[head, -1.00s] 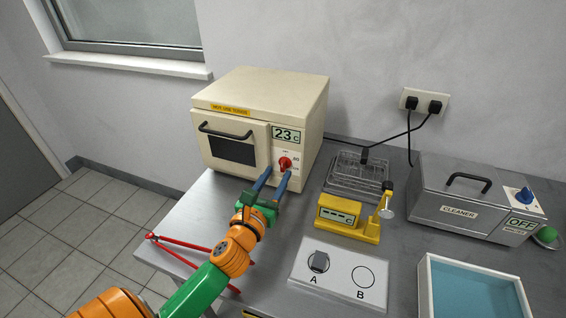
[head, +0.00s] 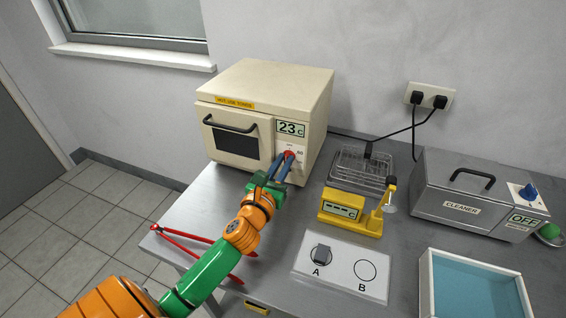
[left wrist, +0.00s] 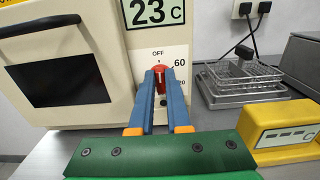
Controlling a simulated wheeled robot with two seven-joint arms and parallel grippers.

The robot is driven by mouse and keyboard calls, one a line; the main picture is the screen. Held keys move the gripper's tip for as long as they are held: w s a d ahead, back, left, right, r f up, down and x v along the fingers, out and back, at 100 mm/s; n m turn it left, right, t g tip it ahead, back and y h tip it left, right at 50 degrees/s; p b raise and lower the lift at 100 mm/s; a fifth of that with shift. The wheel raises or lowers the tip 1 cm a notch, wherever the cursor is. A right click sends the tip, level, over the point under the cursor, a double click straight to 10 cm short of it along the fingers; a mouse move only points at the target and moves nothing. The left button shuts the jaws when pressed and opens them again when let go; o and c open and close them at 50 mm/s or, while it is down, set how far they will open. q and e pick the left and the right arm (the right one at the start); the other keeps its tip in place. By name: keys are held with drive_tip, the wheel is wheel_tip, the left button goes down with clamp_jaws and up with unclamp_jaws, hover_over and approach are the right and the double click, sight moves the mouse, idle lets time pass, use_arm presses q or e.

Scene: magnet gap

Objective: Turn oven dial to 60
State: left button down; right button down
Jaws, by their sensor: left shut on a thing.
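The cream oven (head: 262,105) stands at the back left of the bench, its door closed and its display (head: 291,128) reading 23 C. Its red dial (left wrist: 159,74) sits below the display in the left wrist view, with OFF marked above it and 60 to its upper right. My left gripper (left wrist: 160,80) has its blue fingers shut on the dial, one on each side. In the head view the left gripper (head: 286,160) reaches the oven front from below. The fingers hide much of the dial, so its exact pointing is hard to tell. My right gripper is not in view.
A yellow meter (head: 341,208) and a wire basket (head: 362,170) stand right of the oven. A white A/B plate (head: 341,268) lies in front. Red tongs (head: 190,236) lie at the bench's left edge. The grey cleaner (head: 475,195) and a blue-filled tray (head: 427,285) are at right.

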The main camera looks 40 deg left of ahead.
use_arm(q)
drive_tip(key=shift+w+d+f+m+p, duration=0.15)
drive_tip(key=shift+m+p, duration=0.95)
drive_tip(key=shift+m, duration=0.85)
drive_tip(key=shift+s+d+r+m+p, duration=0.1)
drive_tip(key=shift+m+p, duration=1.05)
drive_tip(key=shift+m, duration=0.75)
drive_tip(key=shift+w+d+f+m+p, duration=0.15)
drive_tip(key=shift+m+p, duration=0.95)
drive_tip(key=shift+m, duration=0.85)
drive_tip(key=shift+s, duration=0.1)
drive_tip(key=c, duration=1)
unclamp_jaws()
drive_tip(key=shift+o, duration=0.6)
drive_tip(key=shift+a, duration=0.1)
